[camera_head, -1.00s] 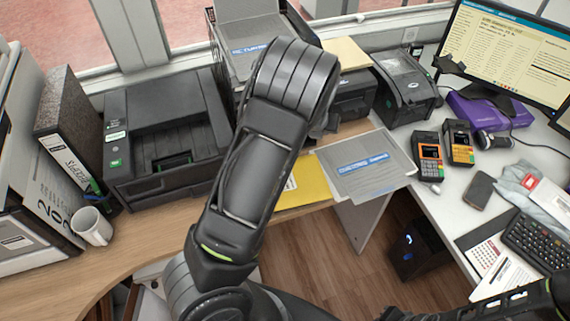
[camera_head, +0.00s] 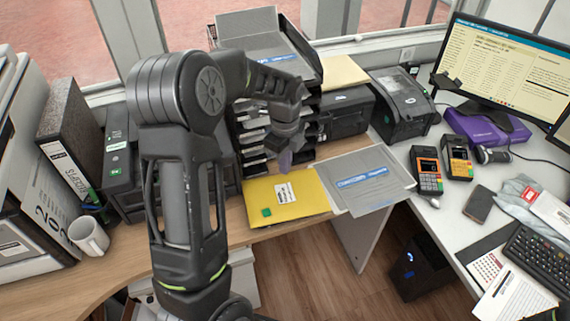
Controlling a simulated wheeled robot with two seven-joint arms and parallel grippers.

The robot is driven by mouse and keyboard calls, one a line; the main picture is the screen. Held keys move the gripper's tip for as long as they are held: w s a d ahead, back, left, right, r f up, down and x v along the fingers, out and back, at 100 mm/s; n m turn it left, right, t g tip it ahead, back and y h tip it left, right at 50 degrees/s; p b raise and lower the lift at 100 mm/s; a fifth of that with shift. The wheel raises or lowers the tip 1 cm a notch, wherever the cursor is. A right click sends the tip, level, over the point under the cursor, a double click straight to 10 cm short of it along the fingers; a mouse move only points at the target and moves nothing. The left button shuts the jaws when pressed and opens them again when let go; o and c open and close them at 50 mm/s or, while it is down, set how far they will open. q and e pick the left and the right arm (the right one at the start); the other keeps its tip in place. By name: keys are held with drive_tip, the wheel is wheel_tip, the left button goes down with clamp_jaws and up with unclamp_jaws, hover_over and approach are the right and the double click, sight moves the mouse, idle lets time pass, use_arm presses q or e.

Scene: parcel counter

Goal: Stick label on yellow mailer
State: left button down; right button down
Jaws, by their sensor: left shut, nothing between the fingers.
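A yellow mailer (camera_head: 310,205) lies flat on the wooden counter. A small white printed label (camera_head: 285,192) lies on its face, and a green square (camera_head: 266,212) shows at its lower left. I cannot tell whether the label is stuck down. My left gripper (camera_head: 286,160) is shut and empty, pointing down just above the mailer's back edge, behind the label. My left arm comes up from the bottom and hides part of the counter to the left of the mailer. My right gripper is out of view.
Grey mailers (camera_head: 365,181) overlap the yellow mailer's right side and reach past the counter edge. Black paper trays (camera_head: 252,150) stand behind the left gripper. A label printer (camera_head: 405,105) and card terminals (camera_head: 427,168) stand to the right.

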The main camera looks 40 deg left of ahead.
use_arm(q)
drive_tip(key=b, duration=0.5)
hover_over(285, 193)
drive_tip(key=shift+f, duration=3.5)
drive_tip(key=shift+f, duration=0.1)
drive_tip(key=shift+f+b, duration=0.95)
drive_tip(key=shift+f, duration=0.45)
wheel_tip(285, 193, up, 8)
drive_tip(key=p, duration=0.5)
drive_tip(key=shift+p, duration=0.35)
